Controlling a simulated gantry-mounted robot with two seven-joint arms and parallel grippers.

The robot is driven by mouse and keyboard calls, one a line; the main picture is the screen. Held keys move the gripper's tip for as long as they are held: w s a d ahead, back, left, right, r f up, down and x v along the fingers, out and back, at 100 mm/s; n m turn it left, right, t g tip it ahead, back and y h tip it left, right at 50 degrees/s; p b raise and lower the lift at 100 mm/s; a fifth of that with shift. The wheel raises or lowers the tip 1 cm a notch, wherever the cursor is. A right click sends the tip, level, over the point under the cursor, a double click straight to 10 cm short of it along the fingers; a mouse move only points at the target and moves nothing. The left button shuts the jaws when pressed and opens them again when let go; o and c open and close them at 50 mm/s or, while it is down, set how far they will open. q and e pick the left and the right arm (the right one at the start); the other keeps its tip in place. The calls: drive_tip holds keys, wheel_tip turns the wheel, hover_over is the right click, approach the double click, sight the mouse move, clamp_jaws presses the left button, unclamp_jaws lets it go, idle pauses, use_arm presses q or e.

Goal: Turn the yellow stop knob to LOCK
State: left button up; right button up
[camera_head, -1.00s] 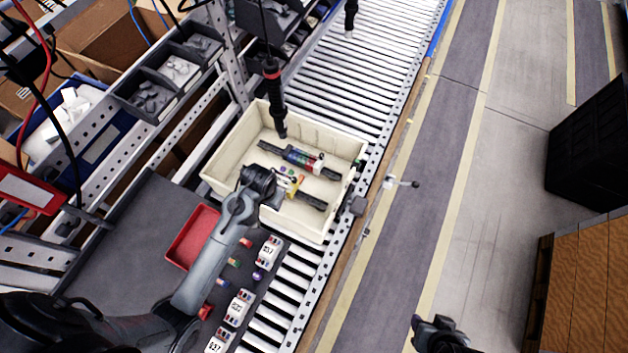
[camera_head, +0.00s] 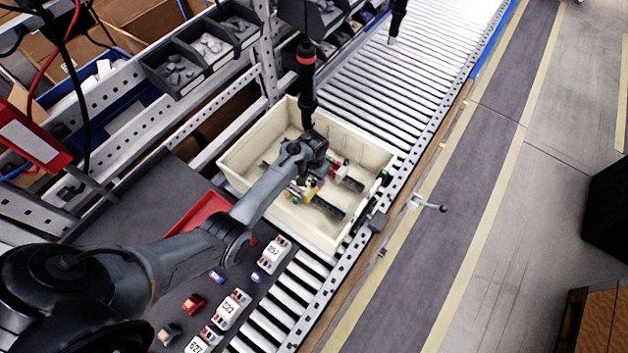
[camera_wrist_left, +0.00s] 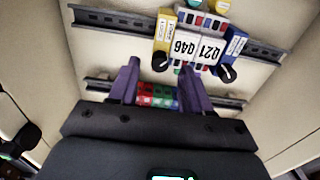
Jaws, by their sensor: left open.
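A yellow block (camera_wrist_left: 166,30) with a white label and a black knob (camera_wrist_left: 159,63) sits on the upper metal rail in the left wrist view. The label's words are too small to read. In the head view my left gripper (camera_head: 305,180) is inside the cream bin (camera_head: 240,150), and the wrist partly hides the yellow block. My right gripper is out of view.
A lower rail (camera_wrist_left: 225,103) carries red and green modules (camera_wrist_left: 155,95) between the fingers in the image. A screwdriver (camera_head: 307,85) hangs close above the wrist. A red tray (camera_head: 200,212) and loose modules (camera_head: 231,308) lie on the grey bench. Conveyor rollers (camera_head: 400,75) extend beyond the bin.

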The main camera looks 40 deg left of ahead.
sight(314, 183)
use_arm(q)
drive_tip(key=shift+f, duration=1.15)
drive_tip(key=shift+c, duration=0.3)
clamp_jaws()
